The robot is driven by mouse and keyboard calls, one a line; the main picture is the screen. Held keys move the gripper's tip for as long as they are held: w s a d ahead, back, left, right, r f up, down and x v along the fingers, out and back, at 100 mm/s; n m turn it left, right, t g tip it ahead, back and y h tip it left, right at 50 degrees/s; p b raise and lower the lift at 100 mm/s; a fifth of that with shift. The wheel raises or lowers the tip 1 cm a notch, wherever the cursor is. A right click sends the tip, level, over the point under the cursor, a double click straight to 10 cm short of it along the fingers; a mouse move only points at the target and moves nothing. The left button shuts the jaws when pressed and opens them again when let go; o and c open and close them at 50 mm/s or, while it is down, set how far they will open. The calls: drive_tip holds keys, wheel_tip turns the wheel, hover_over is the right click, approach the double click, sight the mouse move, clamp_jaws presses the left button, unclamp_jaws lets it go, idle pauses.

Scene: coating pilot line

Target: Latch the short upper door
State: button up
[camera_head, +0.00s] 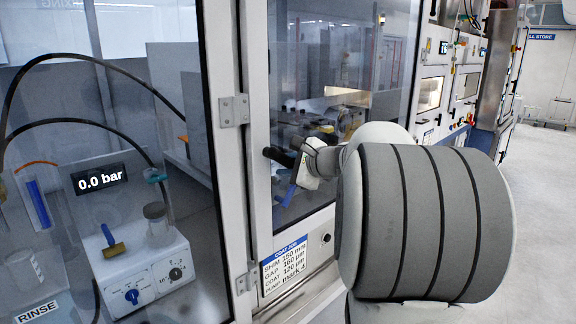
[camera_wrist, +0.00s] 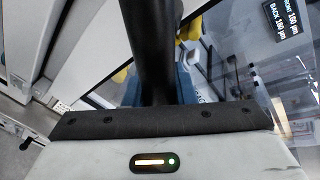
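A glass door (camera_head: 408,60) in a pale frame fills the middle of the head view, hinged beside a larger glass door on the left. I cannot tell for certain which is the short upper door, or see its latch clearly. My gripper (camera_head: 280,158) is at the middle door's left frame, its dark fingers pointing left; contact is unclear. A blue part (camera_head: 291,186) shows just below the fingers; whether it is a handle is unclear. In the wrist view a single dark finger shape (camera_wrist: 155,50) rises in front of glass, so the opening between fingers is hidden.
The large left glass door (camera_head: 100,60) covers a unit reading 0.0 bar (camera_head: 100,179). A hinge (camera_head: 235,110) and a job card (camera_head: 284,266) sit on the frame, with a round lock (camera_head: 326,238) nearby. Open floor (camera_head: 540,200) lies to the right.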

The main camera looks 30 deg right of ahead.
drive_tip(key=shift+o, duration=1)
drive_tip(key=shift+w+a, duration=0.1)
drive_tip(key=shift+a, duration=0.1)
drive_tip(key=shift+d, duration=0.1)
drive_tip(key=shift+d, duration=0.1)
drive_tip(key=b+v, duration=0.2)
drive_tip(key=v, duration=0.6)
drive_tip(key=shift+c, duration=0.3)
